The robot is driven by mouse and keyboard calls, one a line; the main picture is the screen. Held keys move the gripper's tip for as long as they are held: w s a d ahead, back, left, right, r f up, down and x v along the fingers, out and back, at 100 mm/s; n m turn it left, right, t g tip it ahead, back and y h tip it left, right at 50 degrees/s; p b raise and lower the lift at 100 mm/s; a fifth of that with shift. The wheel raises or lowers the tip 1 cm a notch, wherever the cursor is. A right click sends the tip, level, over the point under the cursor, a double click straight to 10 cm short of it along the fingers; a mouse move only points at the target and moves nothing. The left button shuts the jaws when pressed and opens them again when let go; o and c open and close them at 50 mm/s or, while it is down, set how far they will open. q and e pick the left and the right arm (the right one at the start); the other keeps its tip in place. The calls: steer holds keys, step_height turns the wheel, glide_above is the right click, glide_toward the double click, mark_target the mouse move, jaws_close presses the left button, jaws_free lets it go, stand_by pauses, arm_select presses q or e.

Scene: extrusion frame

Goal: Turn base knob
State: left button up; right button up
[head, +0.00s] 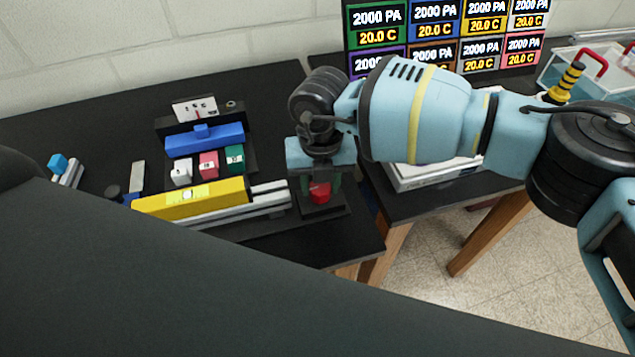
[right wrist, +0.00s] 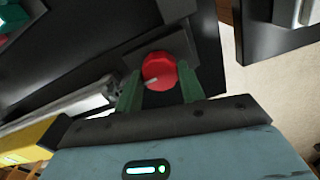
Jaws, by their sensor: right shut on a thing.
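The red base knob (head: 319,191) sits on a small black base (head: 325,210) at the right front corner of the black table. It also shows in the right wrist view (right wrist: 159,71), round, with a pale pointer mark on its face. My right gripper (head: 320,181) points down over the knob, and its green fingers are shut on it, one on each side. In the right wrist view, the fingertips (right wrist: 160,86) flank the knob. My left gripper is not in view.
A yellow level (head: 190,200) and grey extrusion bars (head: 270,200) lie just left of the knob. Behind them are a blue block (head: 205,140) and white, red and green blocks. A second table with a display board (head: 445,35) stands right; a gap separates the tables.

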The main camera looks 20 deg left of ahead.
mark_target(320, 187)
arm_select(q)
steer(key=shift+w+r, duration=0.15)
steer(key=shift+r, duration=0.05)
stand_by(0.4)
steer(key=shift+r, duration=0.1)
arm_select(e)
steer(key=o, duration=1)
steer(key=shift+r, duration=0.1)
step_height(320, 187, up, 8)
steer(key=shift+f, duration=0.2)
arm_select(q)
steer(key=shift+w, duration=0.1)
